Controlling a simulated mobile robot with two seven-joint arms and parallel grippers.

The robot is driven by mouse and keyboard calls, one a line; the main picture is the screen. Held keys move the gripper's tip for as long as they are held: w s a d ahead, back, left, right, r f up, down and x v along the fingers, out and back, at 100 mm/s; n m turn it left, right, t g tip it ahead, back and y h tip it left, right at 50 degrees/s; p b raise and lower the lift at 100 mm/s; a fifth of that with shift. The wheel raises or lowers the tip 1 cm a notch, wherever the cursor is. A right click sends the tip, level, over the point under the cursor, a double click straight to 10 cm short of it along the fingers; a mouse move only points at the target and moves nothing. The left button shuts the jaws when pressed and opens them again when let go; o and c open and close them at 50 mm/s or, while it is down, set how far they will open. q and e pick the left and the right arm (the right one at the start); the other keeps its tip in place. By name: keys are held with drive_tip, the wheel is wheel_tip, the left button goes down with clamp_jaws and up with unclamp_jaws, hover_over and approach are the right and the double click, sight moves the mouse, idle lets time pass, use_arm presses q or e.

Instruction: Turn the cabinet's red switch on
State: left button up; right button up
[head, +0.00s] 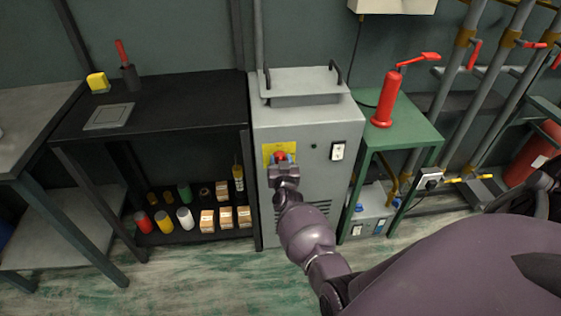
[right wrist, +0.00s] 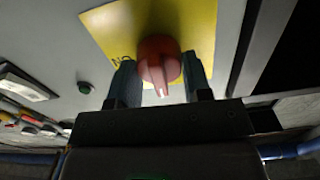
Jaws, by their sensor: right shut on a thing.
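The grey cabinet (head: 315,130) stands in the middle of the head view. Its red switch (head: 281,156) sits on a yellow plate (head: 267,150) at the upper left of the front. My right gripper (head: 283,162) is at the switch and partly hides it. In the right wrist view the red switch (right wrist: 158,58) is a round knob with a ridge and a white mark, which points toward the gripper's palm. The fingers of my right gripper (right wrist: 160,76) are on either side of the knob, shut on it. My left gripper is not in view.
A white-plated switch (head: 338,151) and a small dark button (head: 314,146) are on the cabinet front. A black bench (head: 190,95) with a stocked lower shelf stands at left. A green table (head: 410,130) with a red pump (head: 386,98) stands at right.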

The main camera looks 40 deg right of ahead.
drive_tip(key=m, duration=0.4)
drive_tip(key=shift+f+m, duration=0.1)
drive_tip(key=shift+m, duration=0.3)
drive_tip(key=m, duration=0.3)
drive_tip(key=shift+s+d+m, duration=0.1)
drive_tip(key=shift+m, duration=0.2)
drive_tip(key=m, duration=0.2)
drive_tip(key=m+b, duration=0.1)
drive_tip(key=m, duration=0.1)
drive_tip(key=shift+f+m, duration=0.2)
drive_tip(key=shift+m, duration=0.1)
drive_tip(key=m, duration=0.3)
drive_tip(key=shift+m+b, duration=0.3)
drive_tip(key=shift+m, duration=0.4)
drive_tip(key=o, duration=0.9)
